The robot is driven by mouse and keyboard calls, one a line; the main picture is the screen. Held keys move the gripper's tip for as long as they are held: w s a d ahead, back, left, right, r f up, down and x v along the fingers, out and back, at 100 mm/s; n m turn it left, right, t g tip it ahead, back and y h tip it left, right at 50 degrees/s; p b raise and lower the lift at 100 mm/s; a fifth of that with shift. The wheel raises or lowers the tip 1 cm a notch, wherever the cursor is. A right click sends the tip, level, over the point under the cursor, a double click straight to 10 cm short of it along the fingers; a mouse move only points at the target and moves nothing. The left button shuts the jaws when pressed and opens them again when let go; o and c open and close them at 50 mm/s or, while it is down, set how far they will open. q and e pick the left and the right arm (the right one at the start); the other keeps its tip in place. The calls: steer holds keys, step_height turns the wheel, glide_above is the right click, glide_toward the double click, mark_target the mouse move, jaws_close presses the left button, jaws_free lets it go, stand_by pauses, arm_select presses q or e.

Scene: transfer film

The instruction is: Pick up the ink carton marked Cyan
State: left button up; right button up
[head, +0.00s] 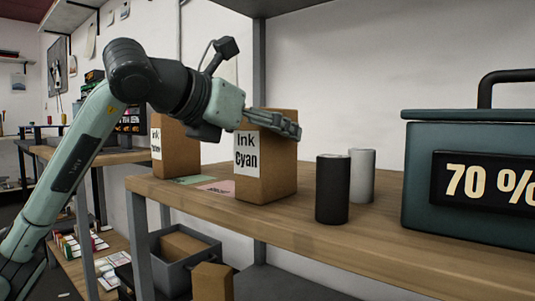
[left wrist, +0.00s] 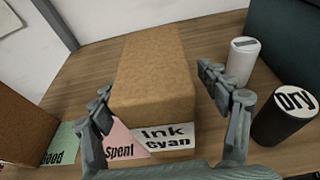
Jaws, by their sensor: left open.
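The brown carton labelled "Ink Cyan" (head: 268,175) stands upright on the wooden shelf; it also shows in the middle of the left wrist view (left wrist: 152,70). My left gripper (head: 275,122) reaches over its top from the left in the head view. In the left wrist view the left gripper (left wrist: 165,95) is open, with one finger on each side of the carton. Contact between fingers and carton cannot be told. My right gripper is not in view.
Another ink carton (head: 180,150), its label hard to read, stands left. A pink "Spent" card (left wrist: 122,140) and green "Good" card (left wrist: 60,146) lie between. A black "Dry" cylinder (head: 332,190), white cylinder (head: 362,172) and dark "70 %" box (head: 420,180) stand right.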

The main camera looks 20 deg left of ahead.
arm_select(q)
steer(key=shift+w, duration=0.15)
steer(key=c, duration=1.7)
jaws_close()
steer(key=shift+r, duration=0.1)
